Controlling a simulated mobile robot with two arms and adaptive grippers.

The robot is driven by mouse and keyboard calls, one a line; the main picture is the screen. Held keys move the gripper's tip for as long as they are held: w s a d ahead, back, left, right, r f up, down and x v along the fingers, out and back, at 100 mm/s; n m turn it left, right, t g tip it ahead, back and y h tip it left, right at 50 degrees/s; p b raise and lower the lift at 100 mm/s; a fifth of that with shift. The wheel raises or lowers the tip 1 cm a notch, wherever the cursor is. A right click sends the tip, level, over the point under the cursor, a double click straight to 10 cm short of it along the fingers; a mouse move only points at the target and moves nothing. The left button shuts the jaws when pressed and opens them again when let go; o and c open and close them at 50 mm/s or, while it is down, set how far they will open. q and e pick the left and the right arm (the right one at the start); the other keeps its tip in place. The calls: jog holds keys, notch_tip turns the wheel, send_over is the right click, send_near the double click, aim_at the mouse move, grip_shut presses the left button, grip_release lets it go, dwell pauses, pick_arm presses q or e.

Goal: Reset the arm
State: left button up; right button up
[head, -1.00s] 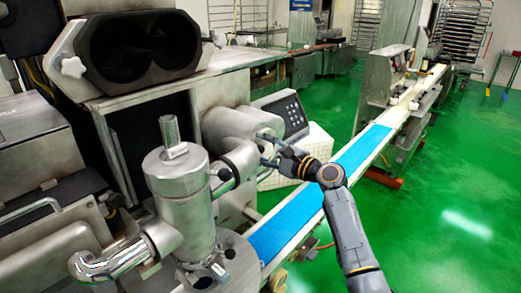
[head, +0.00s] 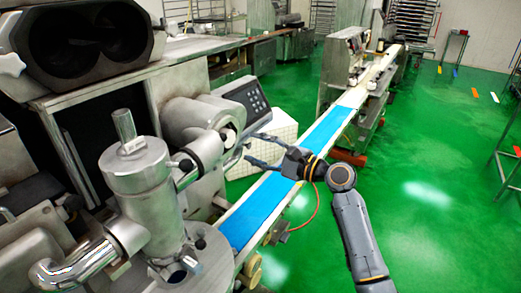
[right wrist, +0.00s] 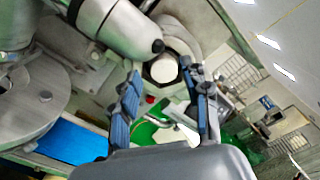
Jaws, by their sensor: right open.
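My right gripper (head: 252,150) is open and empty, above the blue conveyor belt (head: 262,205) in the head view. Its fingers point left toward the metal pipe end of the encrusting machine (head: 140,190) and stand apart from it. My right arm comes in from the bottom right. In the right wrist view the two blue-padded fingers of the gripper (right wrist: 163,95) are spread, with a round pipe opening (right wrist: 163,68) beyond them and nothing held between them. My left gripper is not in view.
A control panel with keys (head: 252,99) sits behind the gripper. A white crate (head: 270,148) stands beside the belt. A second metal unit (head: 345,70) stands over the far end of the belt.

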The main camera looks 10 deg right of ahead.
jog(key=shift+s+d, duration=0.25)
jog(key=shift+s, duration=0.05)
